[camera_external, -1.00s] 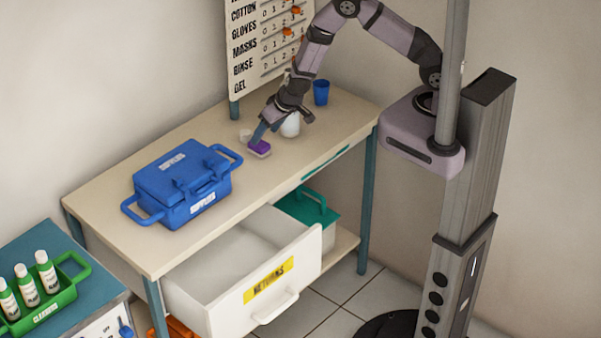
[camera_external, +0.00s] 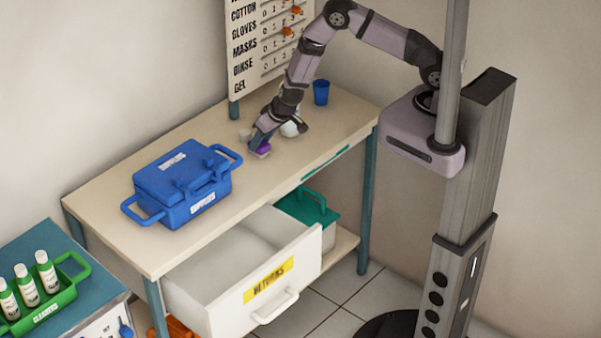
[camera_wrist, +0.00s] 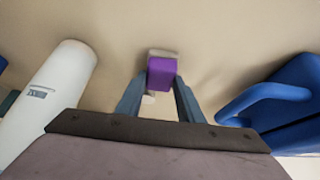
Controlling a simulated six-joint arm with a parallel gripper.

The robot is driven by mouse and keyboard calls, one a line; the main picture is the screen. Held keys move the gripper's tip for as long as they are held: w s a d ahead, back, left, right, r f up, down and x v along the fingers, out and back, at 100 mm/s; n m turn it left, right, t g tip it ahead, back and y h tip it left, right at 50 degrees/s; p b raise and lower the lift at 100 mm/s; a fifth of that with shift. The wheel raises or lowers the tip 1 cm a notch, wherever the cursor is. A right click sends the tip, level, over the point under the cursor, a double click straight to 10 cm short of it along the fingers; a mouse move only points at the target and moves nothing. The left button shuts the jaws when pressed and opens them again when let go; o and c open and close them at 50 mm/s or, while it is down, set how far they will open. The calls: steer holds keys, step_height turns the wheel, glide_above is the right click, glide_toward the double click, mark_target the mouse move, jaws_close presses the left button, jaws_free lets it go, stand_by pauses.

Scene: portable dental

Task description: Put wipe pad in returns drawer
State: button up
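The wipe pad (camera_external: 262,150), a purple block on a pale base, lies on the beige worktop. The wrist view shows its purple top (camera_wrist: 161,73) between my two fingers. My gripper (camera_external: 258,145) points down at the pad, one finger on each side. The fingertips (camera_wrist: 161,80) are very close to its sides; I cannot tell whether they press on it. The returns drawer (camera_external: 215,299), white with a yellow label, is pulled out below the worktop's front edge. Its visible inside looks empty.
A blue supplies box (camera_external: 180,185) with handles stands on the worktop (camera_external: 120,220), left of the pad. A blue cup (camera_external: 321,92) is behind. A green box (camera_external: 310,207) sits under the worktop.

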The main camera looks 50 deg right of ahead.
mark_target(261, 144)
steer(key=shift+r, duration=0.15)
steer(key=shift+c, duration=0.3)
step_height(261, 144, up, 10)
steer(key=p, duration=0.4)
steer(key=shift+s+a+f+n+g+y+b, duration=0.5)
steer(key=shift+s+a+f+n+y+b, duration=0.55)
steer(key=shift+s+a+n, duration=2.15)
steer(key=shift+s+a+f+n+g+y+b, duration=0.65)
steer(key=shift+s+a+f+b, duration=0.9)
steer(key=shift+a, duration=3.3)
steer(key=shift+s+a+f+n+g+y+b, duration=0.35)
steer(key=shift+s+a+f+n+y+b, duration=0.65)
steer(key=shift+s+a+n, duration=2.3)
steer(key=s+a+f+n+g+b, duration=0.2)
steer(key=s+f+n+g+b, duration=0.15)
steer(key=s+f, duration=0.25)
steer(key=shift+t+y, duration=0.25)
steer(key=shift+y, duration=0.05)
step_height(261, 144, down, 14)
steer(key=b, duration=0.4)
steer(key=shift+a+r, duration=0.15)
